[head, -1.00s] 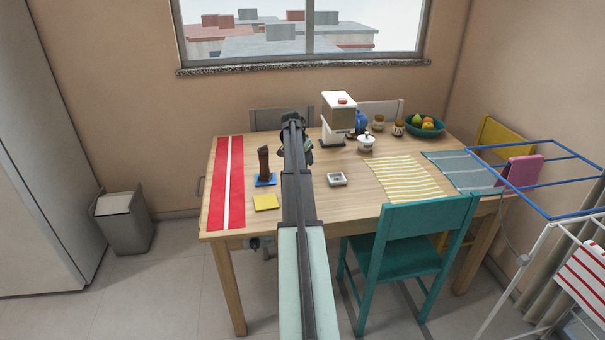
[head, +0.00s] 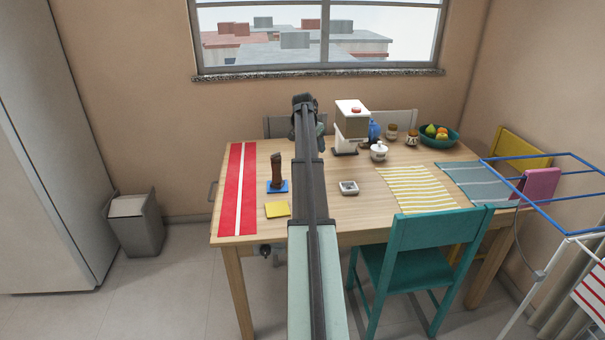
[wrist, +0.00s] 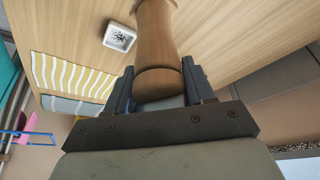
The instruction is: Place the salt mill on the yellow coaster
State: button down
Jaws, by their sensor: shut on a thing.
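The yellow coaster (head: 277,210) lies flat and bare on the table near its front left, right of the red runner. My gripper (wrist: 158,80) is shut on a light-brown wooden mill (wrist: 156,40), taken as the salt mill; it is held between both fingers in the wrist view. In the head view my arm hides the held mill, and my gripper (head: 308,130) shows near the back of the table, beyond the coaster and right of it. A darker brown mill (head: 277,170) stands upright on a blue coaster (head: 285,187) just behind the yellow one.
A small white dish (head: 349,188) sits right of my arm; it also shows in the wrist view (wrist: 119,37). A white coffee machine (head: 351,125), a sugar bowl (head: 379,151) and a fruit bowl (head: 437,137) stand at the back. A red runner (head: 232,190) lies at the left.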

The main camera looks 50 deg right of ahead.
jog(key=w+a+n+t+y, duration=0.2)
jog(key=w+a+n+y, duration=0.1)
jog(key=a+n, duration=0.65)
jog(key=w+a+n+t+y, duration=0.2)
jog(key=a+n, duration=0.7)
jog(key=n, duration=0.1)
notch_tip(320, 180, down, 9)
jog(key=shift+a+f+t, duration=0.15)
jog(key=shift+t, duration=0.15)
jog(key=shift+w+f, duration=0.1)
jog(key=shift+f, duration=0.05)
jog(key=shift+c, duration=2.1)
grip_release()
jog(key=v, duration=1.2)
